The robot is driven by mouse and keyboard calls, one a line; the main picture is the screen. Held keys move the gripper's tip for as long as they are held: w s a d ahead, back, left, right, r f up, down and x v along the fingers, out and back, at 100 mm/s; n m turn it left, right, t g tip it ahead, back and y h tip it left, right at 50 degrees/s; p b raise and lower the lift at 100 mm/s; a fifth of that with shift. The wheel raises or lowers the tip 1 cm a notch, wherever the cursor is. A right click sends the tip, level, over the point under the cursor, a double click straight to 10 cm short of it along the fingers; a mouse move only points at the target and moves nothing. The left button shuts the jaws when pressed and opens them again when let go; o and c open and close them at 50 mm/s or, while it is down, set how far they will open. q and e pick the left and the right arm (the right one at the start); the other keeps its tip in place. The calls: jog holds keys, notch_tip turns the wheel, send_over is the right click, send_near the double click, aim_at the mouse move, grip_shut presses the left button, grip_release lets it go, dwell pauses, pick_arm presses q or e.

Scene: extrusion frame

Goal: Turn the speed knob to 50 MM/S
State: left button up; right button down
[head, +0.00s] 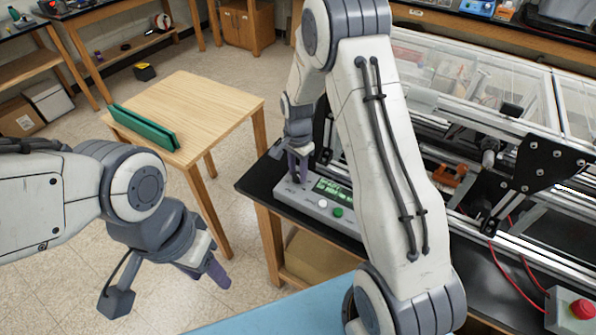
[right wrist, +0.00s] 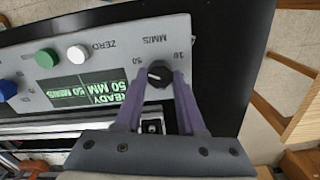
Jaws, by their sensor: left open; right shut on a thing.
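The control box (head: 312,202) sits on the black bench top; its green display shows in the right wrist view (right wrist: 90,90), upside down, and reads READY, 50 MM and 50 MM/S. The black speed knob (right wrist: 160,75) stands at the box's end, beside the MM/S, 50 and 10 marks. A small pale mark shows on the knob's left side in that view. My right gripper (right wrist: 158,92) is shut on the knob with its purple fingertips; in the head view the gripper (head: 299,166) points down and hides the knob. My left gripper (head: 207,273) is open and empty, away from the box.
A white button (head: 322,203) and a green button (head: 338,212) are beside the display. The extrusion frame (head: 480,130) stands behind my right arm. A red stop button (head: 582,309) is at lower right. A wooden table (head: 215,105) with a green piece (head: 143,128) stands left.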

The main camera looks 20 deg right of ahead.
aim_at(297, 174)
jog(key=shift+m, duration=0.3)
jog(key=c, duration=0.5)
grip_release()
jog(key=shift+r, duration=0.1)
notch_tip(297, 174, up, 10)
jog(key=b, duration=0.2)
jog(key=shift+r, duration=0.15)
